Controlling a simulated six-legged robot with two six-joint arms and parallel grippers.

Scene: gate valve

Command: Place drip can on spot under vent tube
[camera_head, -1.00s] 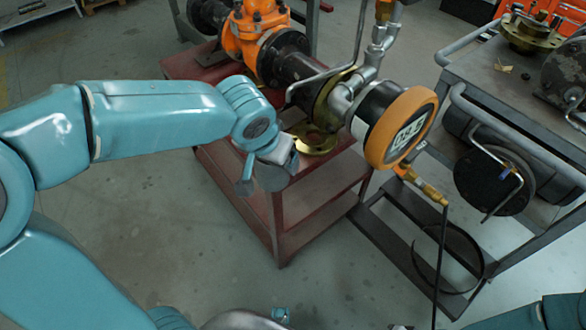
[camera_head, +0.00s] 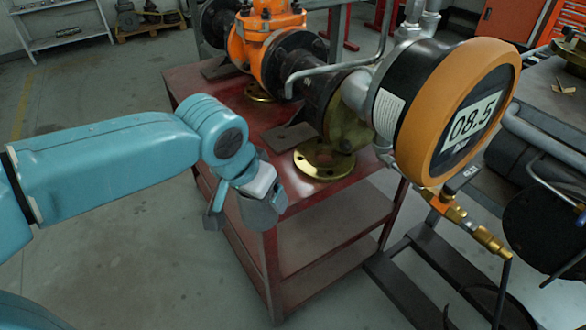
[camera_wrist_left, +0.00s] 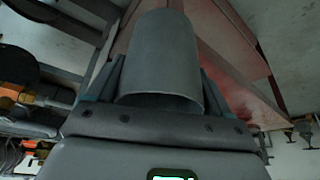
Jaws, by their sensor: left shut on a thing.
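My left gripper (camera_head: 236,200) is shut on a grey can (camera_head: 262,214), seen in the head view in front of the red table's near corner. The can fills the middle of the left wrist view (camera_wrist_left: 160,60), with the gripper's fingers on both sides. A thin grey bent tube (camera_head: 318,69) runs from the valve assembly, its open end turned down over the red table top (camera_head: 222,97). I cannot make out a marked spot below it. My right gripper is out of view.
The orange valve (camera_head: 268,40) and dark flanged pipe stand on the table. A brass flange (camera_head: 324,160) lies near the front edge. A large orange-rimmed gauge (camera_head: 455,115) juts out to the right. A dark metal foot (camera_head: 287,137) sits near the tube.

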